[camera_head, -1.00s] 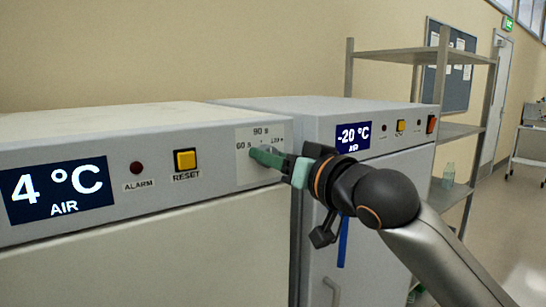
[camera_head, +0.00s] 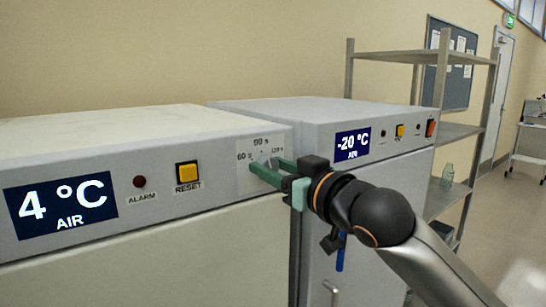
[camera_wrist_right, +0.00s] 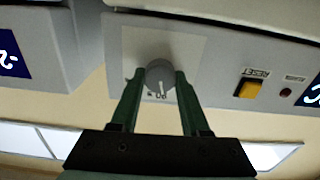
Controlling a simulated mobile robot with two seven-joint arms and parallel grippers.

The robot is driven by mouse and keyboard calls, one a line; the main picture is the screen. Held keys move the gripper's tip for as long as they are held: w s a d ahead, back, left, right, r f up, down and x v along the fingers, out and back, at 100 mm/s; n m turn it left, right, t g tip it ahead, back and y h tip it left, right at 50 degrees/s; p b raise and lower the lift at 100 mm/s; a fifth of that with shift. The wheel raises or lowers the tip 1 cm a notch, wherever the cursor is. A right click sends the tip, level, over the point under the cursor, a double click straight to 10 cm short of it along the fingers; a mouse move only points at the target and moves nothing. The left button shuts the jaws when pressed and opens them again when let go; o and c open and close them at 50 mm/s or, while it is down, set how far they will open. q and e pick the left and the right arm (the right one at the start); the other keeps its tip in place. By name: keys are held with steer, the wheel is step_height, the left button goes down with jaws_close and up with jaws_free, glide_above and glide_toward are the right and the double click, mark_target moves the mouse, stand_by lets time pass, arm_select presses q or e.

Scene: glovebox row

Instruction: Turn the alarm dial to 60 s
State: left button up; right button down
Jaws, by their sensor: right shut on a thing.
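The alarm dial (camera_head: 264,161) is a small grey knob on a pale plate (camera_head: 245,177) on the front of the 4 °C cabinet. The plate is marked 60 s at left, 90 s at top and 120 s at right. My right gripper (camera_head: 266,166) is shut on the dial, one green finger on each side. The right wrist view, which is upside down, shows the dial (camera_wrist_right: 160,74) between the fingertips (camera_wrist_right: 156,80). Its white pointer line lies towards the partly hidden 90 label; the exact setting is hard to read. My left gripper is not in view.
Left of the dial are a yellow RESET button (camera_head: 187,172), a dark red alarm lamp (camera_head: 139,181) and a 4 °C display (camera_head: 60,205). A -20 °C cabinet (camera_head: 400,170) stands close on the right. Metal shelving (camera_head: 440,100) stands behind it.

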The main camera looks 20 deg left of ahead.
steer(key=n+p, duration=0.1)
steer(key=n, duration=0.1)
steer(key=n+p, duration=0.2)
steer(key=shift+r+n, duration=0.2)
steer(key=shift+n, duration=0.1)
steer(key=shift+s+f+n+p, duration=0.1)
steer(key=shift+f+n+p, duration=0.05)
steer(key=shift+n+p, duration=1.55)
steer(key=shift+a+n, duration=0.1)
steer(key=shift+n, duration=0.3)
steer(key=shift+c, duration=1.9)
jaws_free()
steer(key=b+v, duration=0.3)
steer(key=v, duration=0.9)
steer(key=shift+s+d, duration=0.2)
